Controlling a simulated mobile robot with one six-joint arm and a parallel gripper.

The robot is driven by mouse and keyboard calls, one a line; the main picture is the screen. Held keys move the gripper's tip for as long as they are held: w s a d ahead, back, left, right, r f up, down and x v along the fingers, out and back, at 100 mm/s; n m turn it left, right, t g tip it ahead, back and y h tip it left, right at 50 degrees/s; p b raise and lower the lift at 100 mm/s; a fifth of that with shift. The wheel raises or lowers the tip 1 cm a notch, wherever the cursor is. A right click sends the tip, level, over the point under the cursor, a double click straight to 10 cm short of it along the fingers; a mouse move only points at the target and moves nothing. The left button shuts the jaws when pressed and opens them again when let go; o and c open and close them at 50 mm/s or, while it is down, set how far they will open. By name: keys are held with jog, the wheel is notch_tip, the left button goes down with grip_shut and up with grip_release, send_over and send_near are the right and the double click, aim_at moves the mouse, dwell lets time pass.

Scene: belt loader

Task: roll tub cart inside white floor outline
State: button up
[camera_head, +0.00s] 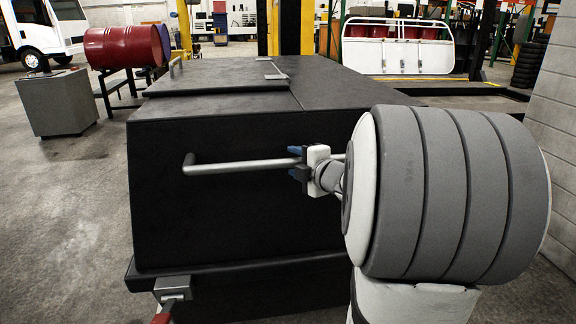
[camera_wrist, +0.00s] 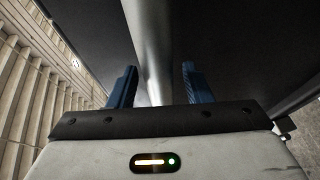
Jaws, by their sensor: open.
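The tub cart is a large black box (camera_head: 240,220) with a lid, close in front of me in the head view. A grey metal bar handle (camera_head: 235,166) runs across its near face. My gripper (camera_head: 297,164) is at the right part of this handle. In the wrist view the handle (camera_wrist: 150,50) passes between the two blue fingers of my gripper (camera_wrist: 158,85), with gaps on both sides. The fingers are open around the bar. The cart's wheels are hidden. No white floor outline can be made out.
A grey box (camera_head: 62,103) stands at the left, beside a red drum (camera_head: 124,47) on a stand. A pale block wall (camera_head: 562,120) is close on the right. A white frame panel (camera_head: 398,48) stands behind the cart. Concrete floor (camera_head: 70,200) is clear at the left.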

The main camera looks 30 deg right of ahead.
jog(key=shift+w, duration=0.15)
jog(key=shift+c, duration=0.5)
grip_shut()
